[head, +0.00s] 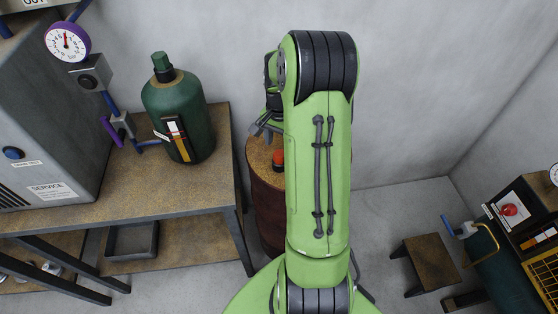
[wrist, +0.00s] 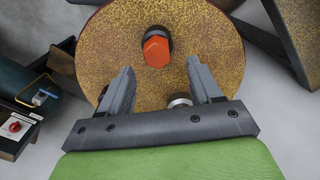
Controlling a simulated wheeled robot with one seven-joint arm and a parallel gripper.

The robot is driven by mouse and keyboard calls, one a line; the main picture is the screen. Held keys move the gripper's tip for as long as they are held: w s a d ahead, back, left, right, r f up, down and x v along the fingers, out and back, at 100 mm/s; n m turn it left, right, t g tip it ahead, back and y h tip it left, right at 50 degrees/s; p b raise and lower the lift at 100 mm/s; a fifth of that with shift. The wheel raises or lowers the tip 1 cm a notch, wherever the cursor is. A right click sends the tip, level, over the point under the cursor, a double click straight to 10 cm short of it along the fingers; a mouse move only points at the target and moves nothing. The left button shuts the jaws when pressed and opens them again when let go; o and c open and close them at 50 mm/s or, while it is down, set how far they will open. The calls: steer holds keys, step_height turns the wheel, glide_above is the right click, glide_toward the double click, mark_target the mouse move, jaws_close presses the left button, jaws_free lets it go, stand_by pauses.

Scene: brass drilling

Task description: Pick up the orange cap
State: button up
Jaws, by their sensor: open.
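The orange cap (wrist: 156,51) has a hexagonal top and sits on the round, speckled brown top of a drum (wrist: 205,45). In the wrist view it lies beyond my gripper (wrist: 160,78), roughly in line with the gap between the two grey fingers. The fingers are apart, with nothing held between them. In the head view the cap (head: 278,158) shows on the drum (head: 268,205), partly hidden by my green arm. My gripper (head: 262,128) shows above and left of the cap there, also partly hidden by my arm.
A small metallic round piece (wrist: 180,101) shows near the right finger's base. Left of the drum is a workbench (head: 215,190) with a green bottle (head: 180,110) and a grey machine (head: 45,110). A stool (head: 430,262) stands on the floor at right.

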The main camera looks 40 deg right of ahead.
mark_target(281, 151)
step_height(281, 151, down, 5)
steer(key=shift+s+r+b, duration=0.1)
steer(key=shift+r+b, duration=0.05)
steer(key=shift+b, duration=0.55)
steer(key=shift+r, duration=0.1)
steer(key=c, duration=1)
step_height(281, 151, up, 10)
steer(key=p, duration=0.3)
steer(key=shift+c, duration=0.3)
